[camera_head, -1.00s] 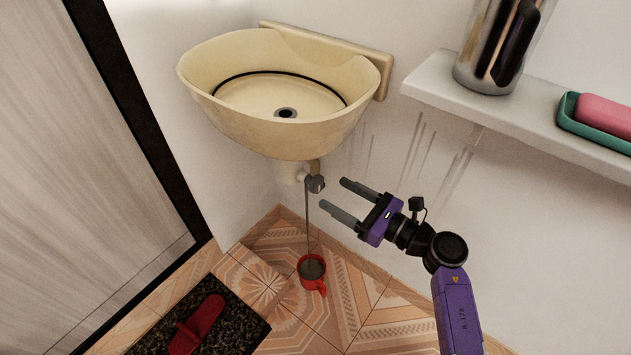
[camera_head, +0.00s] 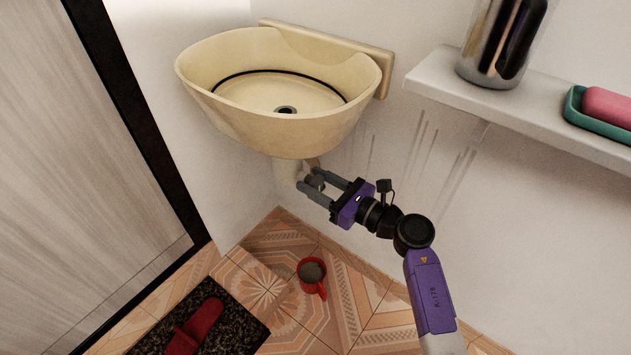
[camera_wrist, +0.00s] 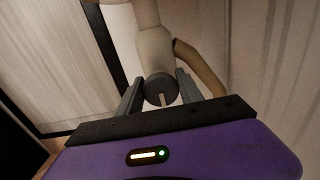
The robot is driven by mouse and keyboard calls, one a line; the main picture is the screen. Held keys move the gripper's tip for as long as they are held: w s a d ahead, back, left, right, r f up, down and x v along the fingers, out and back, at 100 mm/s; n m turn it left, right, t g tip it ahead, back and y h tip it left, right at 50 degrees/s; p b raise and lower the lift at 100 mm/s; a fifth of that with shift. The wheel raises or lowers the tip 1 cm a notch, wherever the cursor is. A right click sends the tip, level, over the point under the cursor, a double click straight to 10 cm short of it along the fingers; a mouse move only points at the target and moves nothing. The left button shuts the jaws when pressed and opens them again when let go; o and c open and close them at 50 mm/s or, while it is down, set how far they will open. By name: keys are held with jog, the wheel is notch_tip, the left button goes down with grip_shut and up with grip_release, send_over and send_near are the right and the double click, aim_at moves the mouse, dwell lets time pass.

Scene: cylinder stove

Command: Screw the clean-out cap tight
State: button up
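The clean-out cap (camera_head: 316,182) is a dark grey round piece on the side of the pale drain trap (camera_head: 288,172) under the basin. In the wrist view, the cap (camera_wrist: 160,90) faces me with a pale line on its face. My gripper (camera_head: 308,179) reaches in from the right with one grey finger on each side of the cap. In the wrist view, the fingers of my gripper (camera_wrist: 159,92) sit close against both sides of the cap and appear shut on it. The cap's thread is hidden.
The cream basin (camera_head: 280,125) hangs above my gripper. A red mug (camera_head: 312,274) with dark liquid stands on the tiled floor below. A shelf (camera_head: 450,95) with a metal canister (camera_head: 500,45) is at the right. A red slipper (camera_head: 196,325) lies on a dark mat (camera_head: 240,325).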

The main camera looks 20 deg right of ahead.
jog(key=c, duration=0.7)
jog(key=shift+c, duration=0.2)
